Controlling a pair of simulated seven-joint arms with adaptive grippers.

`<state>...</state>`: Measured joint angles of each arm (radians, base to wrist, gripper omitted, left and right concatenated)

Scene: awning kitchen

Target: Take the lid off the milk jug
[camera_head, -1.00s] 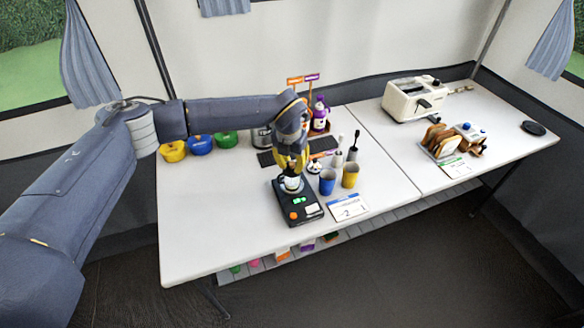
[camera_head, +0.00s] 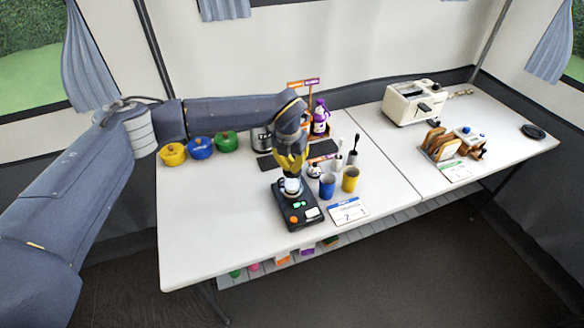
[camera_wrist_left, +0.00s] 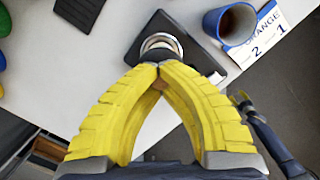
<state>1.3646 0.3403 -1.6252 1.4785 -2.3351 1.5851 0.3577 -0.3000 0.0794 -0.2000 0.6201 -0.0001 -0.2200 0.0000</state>
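The milk jug (camera_head: 292,187) is a small pale vessel standing upright on a black scale (camera_head: 298,209). In the left wrist view its round silvery top (camera_wrist_left: 161,41) shows just beyond my fingertips. My left gripper (camera_head: 291,168) points down directly above the jug. Its yellow fingers meet at the tips on a small dark piece (camera_wrist_left: 157,56), which looks like the jug's lid. The fingers hide part of it, and I cannot tell whether it still touches the jug. What looks like my right gripper (camera_wrist_left: 243,106) hangs low at the right of the wrist view.
Blue (camera_head: 327,186) and yellow (camera_head: 350,179) cups stand close right of the scale, with a number card (camera_head: 347,212) in front. A dark mat (camera_head: 270,161) lies behind. Several coloured pots (camera_head: 200,148) stand back left. The left front table is clear.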

